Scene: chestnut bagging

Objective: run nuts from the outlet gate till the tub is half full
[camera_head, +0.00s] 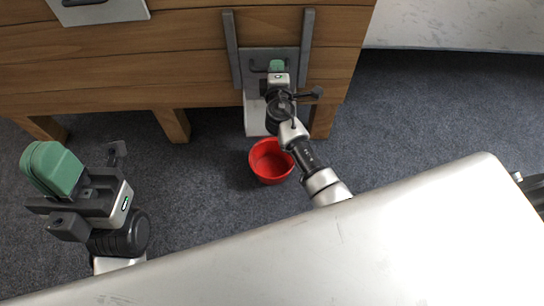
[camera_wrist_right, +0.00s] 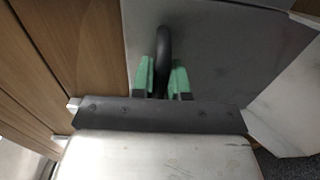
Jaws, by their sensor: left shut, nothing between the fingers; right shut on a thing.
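The outlet gate is a grey plate (camera_head: 258,55) between two dark upright rails on the front of the wooden bin. My right gripper (camera_head: 278,68) is at the gate, its green fingers shut on the dark looped handle (camera_wrist_right: 164,45). A pale chute (camera_head: 254,115) shows below the gate, partly behind my right arm. The red tub (camera_head: 270,160) stands upright on the floor below the chute, partly beside my forearm. I see only red inside it and no nuts. My left gripper (camera_head: 52,168) is shut and empty, away from the bin at the left.
The wooden bin (camera_head: 120,75) stands on short legs (camera_head: 173,125). Another grey plate with a handle (camera_head: 95,10) is at its upper left. Dark carpet (camera_head: 200,190) around the tub is clear. A pale surface (camera_head: 460,25) lies at the upper right.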

